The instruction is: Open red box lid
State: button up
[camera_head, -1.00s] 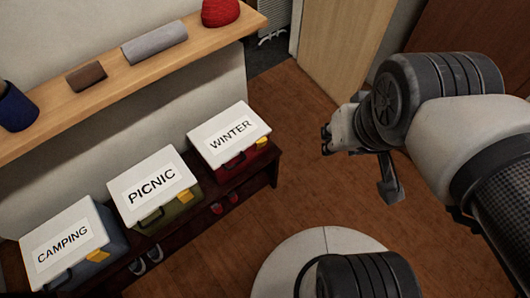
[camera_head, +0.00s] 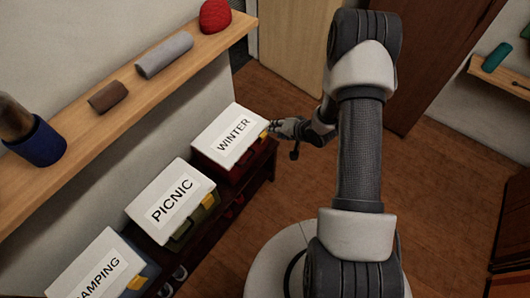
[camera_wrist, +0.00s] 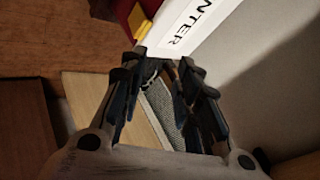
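The red box (camera_head: 262,160) labelled WINTER stands at the far end of a low dark bench. Its white lid (camera_head: 216,134) lies flat and closed on top. A yellow latch (camera_head: 264,133) sits on its front side. My gripper (camera_head: 274,126) is beside the box's right end, close to the latch; I cannot tell if it touches. In the wrist view the fingers (camera_wrist: 163,60) are partly apart with nothing clearly held between them. The yellow latch (camera_wrist: 140,22), lid (camera_wrist: 195,22) and red side (camera_wrist: 122,10) show just beyond the fingertips.
The PICNIC box (camera_head: 172,202) and the CAMPING box (camera_head: 103,267) stand nearer on the bench (camera_head: 258,189). A wooden shelf (camera_head: 124,122) with several items runs along the wall above. Open floor (camera_head: 420,185) lies to the right.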

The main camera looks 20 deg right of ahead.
aim_at(249, 160)
jog(key=s+a+f+m+t+y, duration=0.1)
jog(key=s+a+f+m+y, duration=0.3)
jog(key=s+a+f, duration=0.45)
jog(key=shift+n, duration=0.3)
jog(key=w+a+f+b, duration=0.1)
jog(key=w+f, duration=0.1)
jog(key=w+a+f+b, duration=0.1)
jog(key=w+f+b, duration=0.1)
jog(key=w, duration=0.1)
jog(key=w+a+f+b, duration=0.1)
jog(key=w+f+b, duration=0.1)
jog(key=shift+w+f, duration=0.4)
jog(key=shift+b+x, duration=0.6)
jog(key=shift+x, duration=0.2)
jog(key=shift+w+r, duration=0.1)
jog(key=shift+w, duration=0.05)
jog(key=shift+c, duration=0.4)
jog(key=shift+a, duration=0.1)
grip_shut()
